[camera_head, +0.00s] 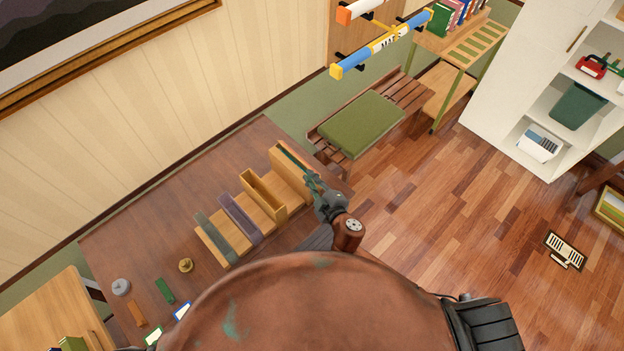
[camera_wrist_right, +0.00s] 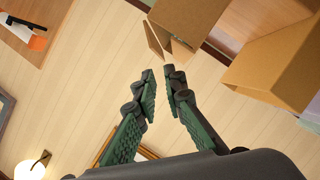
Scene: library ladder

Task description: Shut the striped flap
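A wooden unit (camera_head: 222,254) with several compartments stands on the dark brown table. A grey-green panel (camera_head: 215,238) and a purple panel (camera_head: 240,219) lie along its left part. A plain wooden box shape (camera_head: 262,196) rises beside them. I cannot make out stripes on any of these. My right gripper (camera_head: 289,158) is at the unit's far right end. In the right wrist view, its green fingers (camera_wrist_right: 160,73) are partly open with a narrow empty gap. Beyond the tips, a thin wooden panel (camera_wrist_right: 154,40) stands out from a box (camera_wrist_right: 187,20), apart from the fingers. My left gripper is out of view.
The brown table (camera_head: 150,225) carries a brass knob-like item (camera_head: 185,265), a grey item (camera_head: 121,287) and small coloured blocks at its left. A bench with a green cushion (camera_head: 360,124) stands behind. A white shelf (camera_head: 500,95) is at right. Floor at right is mostly clear.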

